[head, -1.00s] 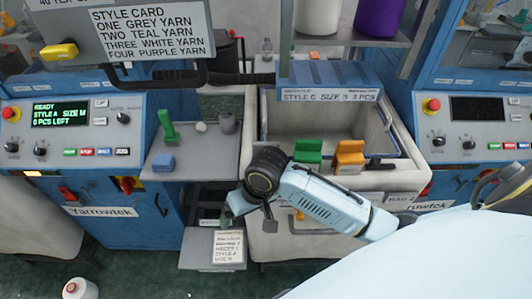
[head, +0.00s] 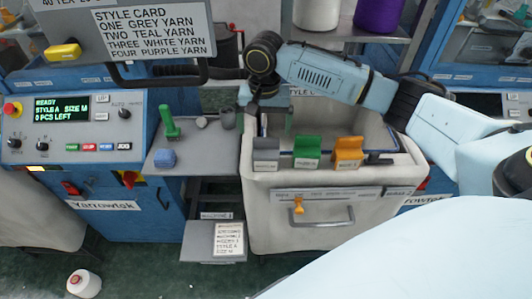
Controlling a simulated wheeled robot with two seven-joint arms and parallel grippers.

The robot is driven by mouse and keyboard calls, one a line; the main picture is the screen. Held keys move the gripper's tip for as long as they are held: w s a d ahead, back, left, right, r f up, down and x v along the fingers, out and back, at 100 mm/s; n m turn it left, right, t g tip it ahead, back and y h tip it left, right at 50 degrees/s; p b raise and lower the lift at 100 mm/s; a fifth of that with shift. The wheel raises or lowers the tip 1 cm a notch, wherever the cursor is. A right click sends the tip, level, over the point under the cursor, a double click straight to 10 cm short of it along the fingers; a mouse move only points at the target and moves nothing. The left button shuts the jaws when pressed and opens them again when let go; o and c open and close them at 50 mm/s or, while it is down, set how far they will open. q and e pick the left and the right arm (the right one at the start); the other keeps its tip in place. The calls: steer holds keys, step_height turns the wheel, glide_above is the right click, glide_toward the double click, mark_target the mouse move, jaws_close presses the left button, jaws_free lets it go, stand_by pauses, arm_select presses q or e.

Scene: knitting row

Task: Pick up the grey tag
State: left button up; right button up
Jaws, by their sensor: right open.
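The grey tag (head: 266,154) stands at the left end of a row on the front rim of the pale bin (head: 330,228). A green tag (head: 307,152) and an orange tag (head: 348,153) stand to its right. My right gripper (head: 272,122) is open and points down just above and behind the grey tag, over the left part of the bin. I see no contact with the tag. The gripper and arm hide part of the bin's inside and the label behind it. My left gripper is out of view.
A grey shelf (head: 215,155) left of the bin holds a green-handled tool (head: 169,124), a blue block (head: 164,158) and small grey pieces. A machine panel (head: 75,125) stands further left. A style card (head: 150,35) hangs above. A yarn cone (head: 84,284) is on the floor.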

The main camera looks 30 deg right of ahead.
mark_target(266, 148)
step_height(266, 148, down, 4)
steer(key=f, duration=0.5)
steer(key=shift+s+d, duration=0.1)
steer(key=shift+s, duration=0.15)
steer(key=shift+c, duration=0.3)
steer(key=c, duration=1)
steer(key=shift+r, duration=0.1)
